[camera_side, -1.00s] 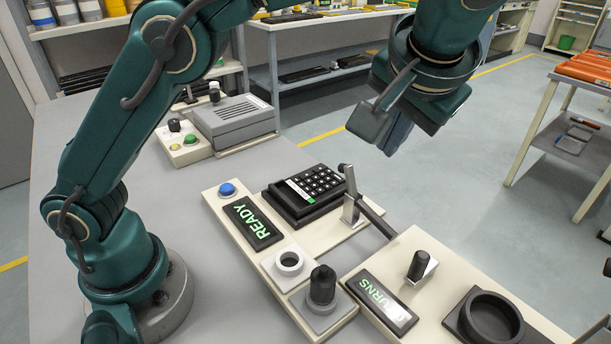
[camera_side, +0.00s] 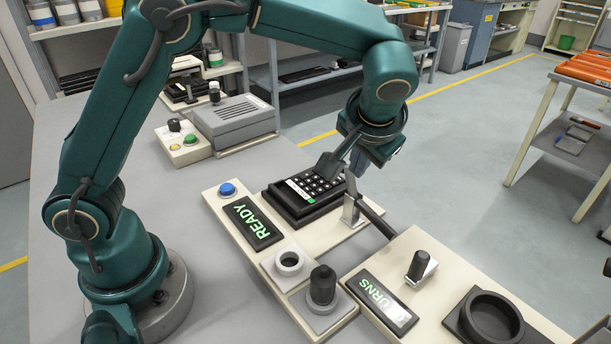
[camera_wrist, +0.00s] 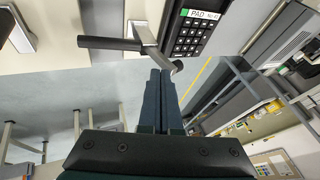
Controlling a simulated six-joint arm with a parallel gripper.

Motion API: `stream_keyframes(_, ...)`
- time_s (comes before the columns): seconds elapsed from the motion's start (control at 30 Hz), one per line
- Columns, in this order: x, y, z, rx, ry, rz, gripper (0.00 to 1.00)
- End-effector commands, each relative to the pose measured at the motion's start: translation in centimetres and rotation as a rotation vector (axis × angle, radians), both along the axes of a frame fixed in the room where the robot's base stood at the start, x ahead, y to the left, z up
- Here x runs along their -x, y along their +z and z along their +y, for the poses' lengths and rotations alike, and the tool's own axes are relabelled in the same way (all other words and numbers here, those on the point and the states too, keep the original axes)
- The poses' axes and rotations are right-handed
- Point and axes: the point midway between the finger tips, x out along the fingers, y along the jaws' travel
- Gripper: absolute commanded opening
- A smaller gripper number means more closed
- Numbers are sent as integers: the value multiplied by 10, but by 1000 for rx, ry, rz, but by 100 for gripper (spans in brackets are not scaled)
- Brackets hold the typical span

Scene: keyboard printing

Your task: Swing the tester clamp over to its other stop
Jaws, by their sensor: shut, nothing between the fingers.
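The tester clamp (camera_side: 352,207) is a metal arm with a dark bar handle (camera_side: 377,218), standing at the right edge of the keypad (camera_side: 303,192). The handle points away from the keypad, toward the lower right in the side view. In the wrist view the clamp's metal arm (camera_wrist: 151,45) and black handle (camera_wrist: 108,43) lie just ahead of my fingers. My gripper (camera_side: 330,164) is shut and empty, pointing down beside the upper end of the clamp. Its fingertips also show in the wrist view (camera_wrist: 160,74). I cannot tell whether they touch the clamp.
A display reading READY (camera_side: 251,224) and a blue button (camera_side: 227,188) sit left of the keypad. A white ring (camera_side: 289,262), a black knob (camera_side: 322,285), a second display (camera_side: 381,302) and a round dark cup (camera_side: 491,316) stand nearer the camera.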

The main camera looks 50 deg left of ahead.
Motion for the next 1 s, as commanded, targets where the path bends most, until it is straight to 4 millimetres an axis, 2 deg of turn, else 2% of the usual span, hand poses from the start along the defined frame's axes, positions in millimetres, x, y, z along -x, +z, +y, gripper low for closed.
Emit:
stream_keyframes(0.53, 0, -1, 5, 5, 0, 0, 0)
stream_keyframes(1.0, 0, -1, 12, 88, 2, 0, 0)
